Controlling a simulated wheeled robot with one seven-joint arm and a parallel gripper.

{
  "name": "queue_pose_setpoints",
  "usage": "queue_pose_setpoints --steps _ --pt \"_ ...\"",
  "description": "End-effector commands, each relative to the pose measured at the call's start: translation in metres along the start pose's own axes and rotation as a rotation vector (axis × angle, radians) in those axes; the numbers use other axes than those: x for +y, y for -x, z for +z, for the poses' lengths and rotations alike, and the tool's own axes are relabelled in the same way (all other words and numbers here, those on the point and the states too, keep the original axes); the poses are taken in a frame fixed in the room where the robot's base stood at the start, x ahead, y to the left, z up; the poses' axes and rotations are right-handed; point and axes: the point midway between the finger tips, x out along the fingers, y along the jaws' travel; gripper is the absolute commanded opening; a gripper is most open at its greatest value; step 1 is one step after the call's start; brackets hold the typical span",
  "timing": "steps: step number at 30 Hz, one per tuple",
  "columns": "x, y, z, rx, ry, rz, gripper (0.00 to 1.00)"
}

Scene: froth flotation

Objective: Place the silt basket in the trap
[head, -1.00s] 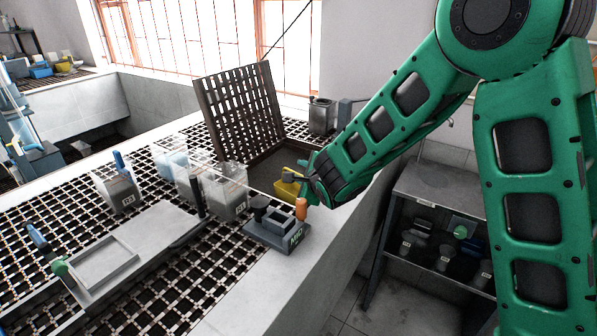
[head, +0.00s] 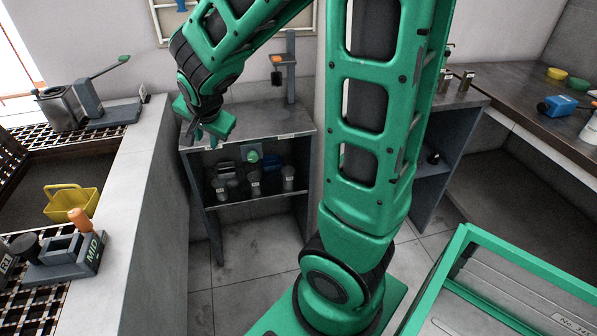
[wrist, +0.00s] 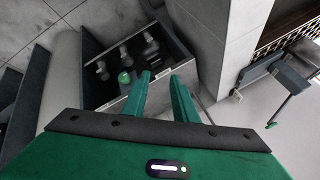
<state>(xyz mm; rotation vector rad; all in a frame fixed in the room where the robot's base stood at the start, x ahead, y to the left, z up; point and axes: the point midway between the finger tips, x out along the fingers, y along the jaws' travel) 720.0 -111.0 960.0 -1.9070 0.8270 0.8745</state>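The yellow silt basket (head: 71,202), with its handle up, is at the near right part of the dark recess (head: 88,165), which I take for the trap, beside the pale ledge. It looks upright, but I cannot tell whether it is fully seated. The basket does not show in the wrist view. My gripper (head: 212,138) is well to the right of the basket, in front of the grey shelf unit. In the wrist view my two fingers (wrist: 160,76) are apart with nothing between them.
The grey block marked MID (head: 62,262), with an orange knob, stands close in front of the basket. A metal pot (head: 62,108) stands behind the recess. The grey shelf unit (head: 255,190) holds several bottles. A dark bench (head: 520,110) runs along the right.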

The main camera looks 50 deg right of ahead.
Motion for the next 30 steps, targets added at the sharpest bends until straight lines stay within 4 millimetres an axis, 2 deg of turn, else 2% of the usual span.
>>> queue_pose_setpoints --steps 1,5,6,9,12,15,18,30 --pt "0.030 0.014 -0.015 -0.012 0.048 0.058 0.26" --pt "0.110 0.052 -0.028 -0.110 0.221 0.206 0.26" --pt "0.133 0.065 -0.028 -0.153 0.271 0.240 0.26" --pt "0.184 0.097 -0.021 -0.274 0.389 0.298 0.26" --pt "0.222 0.124 -0.007 -0.390 0.487 0.317 0.26" --pt "0.246 0.145 0.005 -0.480 0.559 0.313 0.26" --pt "0.259 0.156 0.013 -0.533 0.600 0.304 0.26" --pt "0.263 0.160 0.015 -0.555 0.619 0.300 0.26"
